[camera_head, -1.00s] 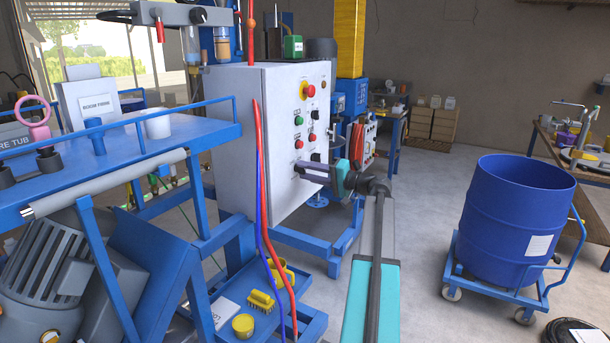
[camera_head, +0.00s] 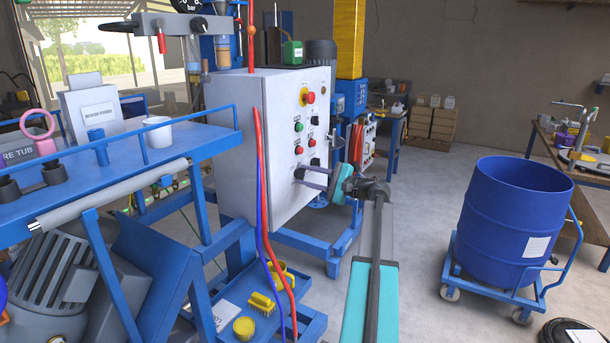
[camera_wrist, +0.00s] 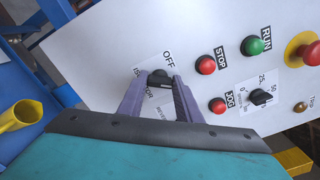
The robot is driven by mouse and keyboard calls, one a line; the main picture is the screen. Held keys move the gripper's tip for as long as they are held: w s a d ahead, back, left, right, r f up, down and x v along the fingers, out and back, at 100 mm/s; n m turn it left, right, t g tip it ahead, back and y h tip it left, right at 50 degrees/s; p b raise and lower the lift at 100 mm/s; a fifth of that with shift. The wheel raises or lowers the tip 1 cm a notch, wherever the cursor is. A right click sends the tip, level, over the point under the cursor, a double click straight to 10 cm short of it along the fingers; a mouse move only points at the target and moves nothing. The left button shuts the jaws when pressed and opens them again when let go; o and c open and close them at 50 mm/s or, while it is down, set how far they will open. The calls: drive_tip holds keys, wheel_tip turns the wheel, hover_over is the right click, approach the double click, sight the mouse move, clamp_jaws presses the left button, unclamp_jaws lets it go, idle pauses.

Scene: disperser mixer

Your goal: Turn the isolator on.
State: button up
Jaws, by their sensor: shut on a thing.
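The isolator is a black rotary knob (camera_wrist: 159,78) low on the front of the light grey control cabinet (camera_head: 285,150). In the wrist view its label reads OFF on one side, with the rest of the plate partly hidden behind my fingers. My gripper (camera_wrist: 161,82) has its two purple fingers on either side of the knob and is shut on it. The knob's pointer direction is hard to make out. In the head view my gripper (camera_head: 300,174) reaches the cabinet's lower front from the right, and its fingers cover the knob there.
Near the knob are a red STOP button (camera_wrist: 206,64), a green RUN button (camera_wrist: 252,46), a red JOG button (camera_wrist: 217,105), a black speed knob (camera_wrist: 262,97) and a red emergency stop (camera_wrist: 312,53). A blue drum (camera_head: 513,220) stands on a trolley at right. Red and blue hoses (camera_head: 262,200) hang left.

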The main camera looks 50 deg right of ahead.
drive_tip(key=shift+d+m, duration=0.25)
drive_tip(key=shift+m, duration=0.45)
drive_tip(key=shift+s+f+p, duration=0.1)
drive_tip(key=shift+p, duration=0.2)
drive_tip(key=o, duration=1)
drive_tip(key=shift+d+f, duration=0.1)
drive_tip(key=shift+o, duration=0.2)
drive_tip(key=shift+a, duration=0.2)
drive_tip(key=b+v, duration=0.4)
drive_tip(key=v, duration=0.9)
drive_tip(key=shift+s, duration=0.4)
